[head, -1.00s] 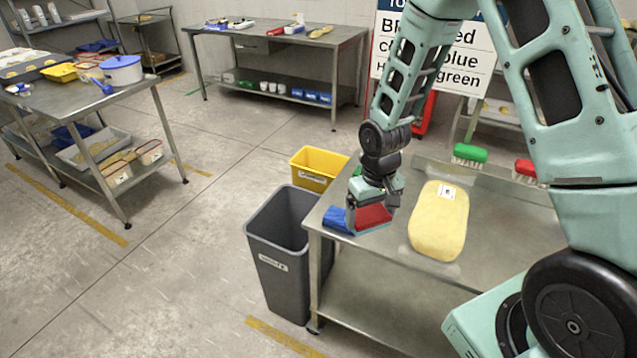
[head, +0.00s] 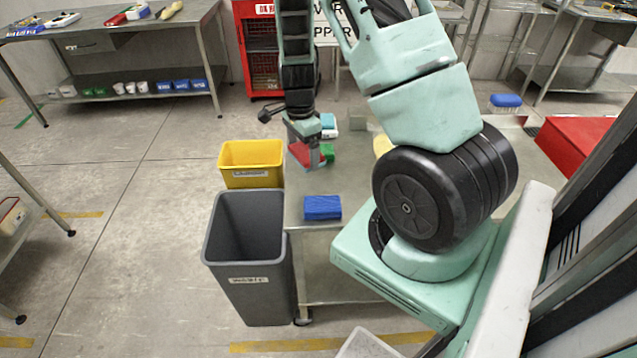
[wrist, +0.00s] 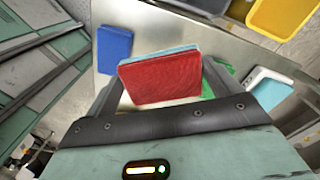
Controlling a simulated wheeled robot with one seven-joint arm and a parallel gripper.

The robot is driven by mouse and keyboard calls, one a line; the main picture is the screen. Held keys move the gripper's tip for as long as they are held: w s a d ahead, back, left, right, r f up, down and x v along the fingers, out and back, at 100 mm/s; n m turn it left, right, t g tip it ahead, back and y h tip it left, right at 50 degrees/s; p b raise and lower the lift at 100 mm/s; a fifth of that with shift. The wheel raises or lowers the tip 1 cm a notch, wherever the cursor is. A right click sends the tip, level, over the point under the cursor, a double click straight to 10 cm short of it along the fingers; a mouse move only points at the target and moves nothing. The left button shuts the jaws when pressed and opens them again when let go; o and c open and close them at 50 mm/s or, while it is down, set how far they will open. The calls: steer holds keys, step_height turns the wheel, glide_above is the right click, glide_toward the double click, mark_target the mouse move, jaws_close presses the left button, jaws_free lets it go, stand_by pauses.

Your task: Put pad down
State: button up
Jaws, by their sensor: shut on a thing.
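A red pad with a pale blue-grey layer (wrist: 160,80) is held between the fingers of my gripper (head: 309,150). In the head view the red pad (head: 301,158) shows at the left side of the steel table (head: 345,180), near the yellow bin; I cannot tell whether it touches the table top. My gripper is shut on it. A blue pad (head: 322,207) lies on the table nearer the front, apart from the gripper; it also shows in the wrist view (wrist: 114,50).
A green item (head: 328,153) and a white-and-teal item (head: 329,126) are close beside my gripper. A grey bin (head: 250,265) and a yellow bin (head: 252,165) stand left of the table. A yellow object (head: 381,145) is partly hidden by my arm.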

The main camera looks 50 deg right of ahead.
steer(key=d+f+m, duration=0.1)
steer(key=m, duration=0.1)
steer(key=s+d+f+m, duration=0.1)
steer(key=d+f+m, duration=0.2)
steer(key=f+m, duration=0.1)
steer(key=shift+s+d+f, duration=0.15)
steer(key=shift+s+d, duration=0.15)
steer(key=shift+f+p, duration=0.35)
steer(key=shift+f, duration=1.95)
steer(key=shift+f, duration=0.15)
